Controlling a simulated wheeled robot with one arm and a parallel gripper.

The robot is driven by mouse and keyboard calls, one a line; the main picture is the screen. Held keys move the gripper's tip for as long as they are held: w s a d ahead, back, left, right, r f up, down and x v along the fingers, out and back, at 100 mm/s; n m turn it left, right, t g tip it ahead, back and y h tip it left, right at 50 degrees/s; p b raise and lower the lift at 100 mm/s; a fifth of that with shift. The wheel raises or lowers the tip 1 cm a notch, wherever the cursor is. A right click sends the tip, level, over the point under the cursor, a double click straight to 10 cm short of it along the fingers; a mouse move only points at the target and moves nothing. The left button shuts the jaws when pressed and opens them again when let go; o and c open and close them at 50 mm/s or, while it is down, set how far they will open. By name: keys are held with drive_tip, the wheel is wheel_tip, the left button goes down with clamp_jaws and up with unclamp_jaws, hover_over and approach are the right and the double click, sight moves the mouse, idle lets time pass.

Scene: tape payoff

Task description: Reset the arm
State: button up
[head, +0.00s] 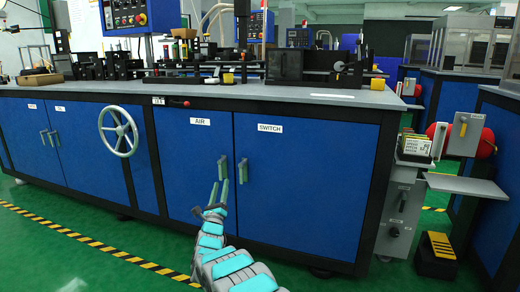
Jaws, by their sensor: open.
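My arm reaches up from the bottom edge in the head view, with cyan and grey links. My gripper (219,194) is at its end, with two thin fingers pointing up and a gap between them. It is open and I see nothing held in it. It shows in front of the blue cabinet doors (290,190), just below the two door handles. I cannot tell how far it is from the doors.
A long blue workbench (70,150) with a handwheel (118,131) and machinery on top fills the middle. At right stand a grey unit (398,215) with a side shelf (467,187) and a black-and-yellow step (437,255). Green floor (110,235) is clear at lower left.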

drive_tip(key=d+r+n+g+y+p, duration=0.2)
drive_tip(key=d+r+n+g+y, duration=0.35)
drive_tip(key=n, duration=0.45)
drive_tip(key=s+d+r+n+g+h+p, duration=0.1)
drive_tip(key=s+d+n+g, duration=0.25)
drive_tip(key=s, duration=0.35)
drive_tip(key=s+d+r+n+g+p, duration=0.1)
drive_tip(key=s+d+n+g, duration=0.3)
drive_tip(key=s, duration=0.3)
drive_tip(key=s+d+n+g+p, duration=0.1)
drive_tip(key=s+d+n+g, duration=0.3)
drive_tip(key=s, duration=1.4)
drive_tip(key=s+d+n+g+h+p, duration=0.1)
drive_tip(key=s+d+n+g, duration=0.3)
drive_tip(key=s, duration=1.5)
drive_tip(key=s+d+n+g+h+p, duration=0.1)
drive_tip(key=s+d+n+g, duration=0.3)
drive_tip(key=s, duration=1.4)
drive_tip(key=d+f+n+p, duration=0.1)
drive_tip(key=d, duration=0.3)
drive_tip(key=shift+s+d+g, duration=0.25)
drive_tip(key=shift+d+g, duration=0.05)
drive_tip(key=shift+d, duration=0.1)
drive_tip(key=shift+h, duration=0.25)
